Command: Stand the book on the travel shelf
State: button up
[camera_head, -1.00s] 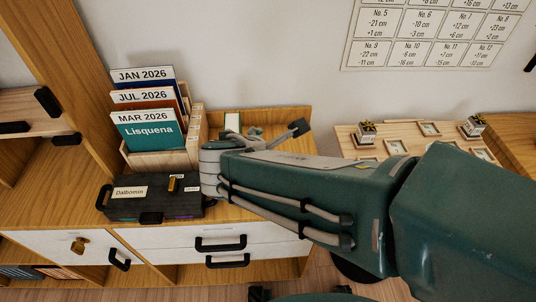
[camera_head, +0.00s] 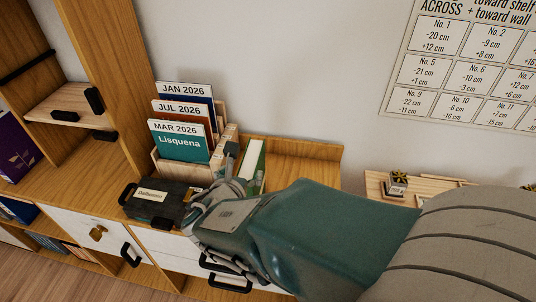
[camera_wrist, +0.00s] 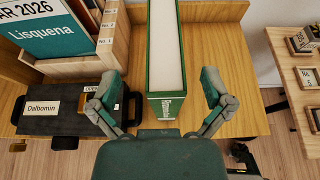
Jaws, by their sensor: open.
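A green book (camera_head: 252,166) with white page edges stands on the wooden cabinet top, right of the calendar box. In the wrist view the book (camera_wrist: 166,50) runs away from me, its lettered green end nearest. My gripper (camera_wrist: 160,98) is open, with one finger left and one right of the book's near end; gaps show on both sides. In the head view my gripper (camera_head: 238,178) partly hides the book's lower part. No label names a travel shelf, so I cannot tell which shelf that is.
Left of the book stand a wooden calendar box (camera_head: 178,168) and a dark case (camera_head: 150,198) labelled Dalbomin. A purple book (camera_head: 16,150) is in the left shelving. The cabinet top (camera_head: 305,170) right of the book is clear. A small table (camera_head: 375,185) stands further right.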

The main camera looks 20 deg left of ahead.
aim_at(249, 161)
jog(key=x, duration=0.6)
jog(key=shift+d+f, duration=0.1)
jog(key=shift+d, duration=0.2)
jog(key=shift+w+a, duration=0.15)
jog(key=shift+w, duration=0.05)
grip_shut()
